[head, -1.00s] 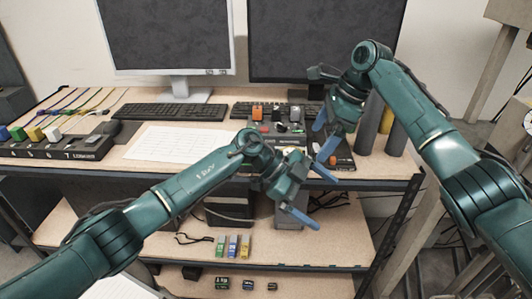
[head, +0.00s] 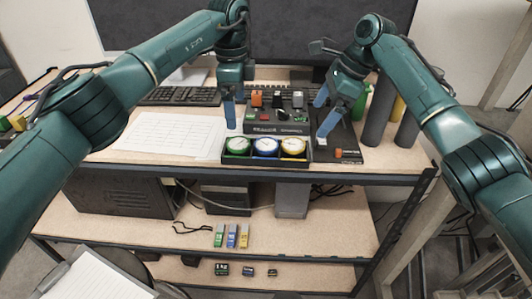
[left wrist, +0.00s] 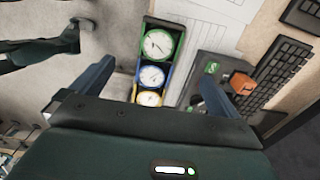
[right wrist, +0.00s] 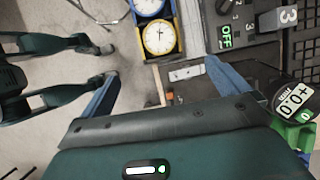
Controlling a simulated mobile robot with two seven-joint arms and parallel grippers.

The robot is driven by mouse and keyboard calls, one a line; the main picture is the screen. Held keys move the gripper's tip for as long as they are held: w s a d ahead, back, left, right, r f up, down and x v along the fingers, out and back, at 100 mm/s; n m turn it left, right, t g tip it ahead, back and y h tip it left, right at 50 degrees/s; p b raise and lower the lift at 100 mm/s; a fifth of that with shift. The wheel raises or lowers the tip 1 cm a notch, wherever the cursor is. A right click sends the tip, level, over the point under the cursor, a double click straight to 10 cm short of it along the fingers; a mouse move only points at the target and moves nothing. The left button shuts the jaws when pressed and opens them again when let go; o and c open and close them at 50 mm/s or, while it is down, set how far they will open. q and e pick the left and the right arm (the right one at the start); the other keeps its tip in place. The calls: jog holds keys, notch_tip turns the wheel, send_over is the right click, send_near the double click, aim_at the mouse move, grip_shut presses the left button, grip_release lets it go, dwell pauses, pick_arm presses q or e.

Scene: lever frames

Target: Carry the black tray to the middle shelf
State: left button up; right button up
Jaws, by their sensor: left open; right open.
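The black tray (head: 266,163) sits on the front edge of the top shelf and holds a green, a blue and a yellow round dial. It also shows in the left wrist view (left wrist: 139,50) and, partly cut off, in the right wrist view (right wrist: 181,30). My left gripper (head: 234,112) is open and empty, above and behind the tray's left end. My right gripper (head: 326,110) is open and empty, above and behind its right end. The middle shelf (head: 310,232) is below; green, blue and yellow small blocks (head: 232,236) stand on it.
A switch panel (head: 277,124) is directly behind the tray. A dark plate (head: 345,150) lies to its right and paper sheets (head: 165,132) to its left. Dark boxes (head: 125,195) stand at the back of the middle shelf. The middle shelf's front right is clear.

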aim_at(239, 142)
pick_arm(q)
notch_tip(239, 142, down, 12)
jog(key=shift+f, duration=0.2)
pick_arm(e)
jog(key=x, duration=1.2)
jog(key=shift+f, duration=0.2)
pick_arm(q)
jog(key=shift+c, duration=0.3)
pick_arm(e)
jog(key=shift+c, duration=0.3)
pick_arm(q)
jog(key=c, duration=1.1)
pick_arm(e)
jog(key=c, duration=1.1)
pick_arm(q)
jog(key=shift+r, duration=0.1)
pick_arm(e)
jog(key=shift+r, duration=0.1)
